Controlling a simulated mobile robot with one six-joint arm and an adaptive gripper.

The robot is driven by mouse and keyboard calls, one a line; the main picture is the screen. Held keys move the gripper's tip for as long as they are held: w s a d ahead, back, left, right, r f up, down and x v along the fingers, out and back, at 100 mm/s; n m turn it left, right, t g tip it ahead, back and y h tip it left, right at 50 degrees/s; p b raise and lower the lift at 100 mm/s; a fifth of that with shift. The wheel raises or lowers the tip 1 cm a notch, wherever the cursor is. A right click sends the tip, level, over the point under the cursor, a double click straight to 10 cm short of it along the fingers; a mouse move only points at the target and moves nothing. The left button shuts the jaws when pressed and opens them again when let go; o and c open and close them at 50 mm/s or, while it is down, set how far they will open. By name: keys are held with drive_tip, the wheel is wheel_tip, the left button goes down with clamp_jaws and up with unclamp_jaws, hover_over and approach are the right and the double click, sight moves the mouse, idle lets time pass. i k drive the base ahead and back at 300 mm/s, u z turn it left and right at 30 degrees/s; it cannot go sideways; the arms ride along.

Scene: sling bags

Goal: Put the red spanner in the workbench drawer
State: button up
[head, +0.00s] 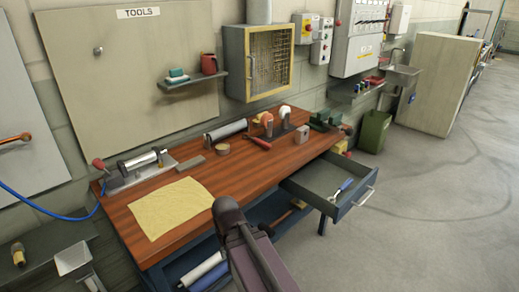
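The workbench drawer (352,207) is pulled open at the bench's right end. A spanner with a blue handle (346,184) lies inside it. A small red tool or handle (260,144) lies on the wooden bench top (205,178) beside an orange-and-white dispenser; its shape is too small to tell whether it is the red spanner. An orange-red tool (14,139), cut by the left edge, is on the wall panel; I cannot tell what it is. Part of my dark arm rises at the bottom centre, before the bench. My gripper's fingers are not seen.
A yellow cloth (170,207), a grey roll (225,131), a tape roll (222,148) and a green vice (325,120) occupy the bench. A wall shelf (192,82) holds a red mug (209,63). Open floor (440,210) lies right of the drawer.

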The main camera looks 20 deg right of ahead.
sight(318, 188)
drive_tip(key=z, duration=0.75)
drive_tip(key=i, duration=0.15)
drive_tip(key=z, duration=0.3)
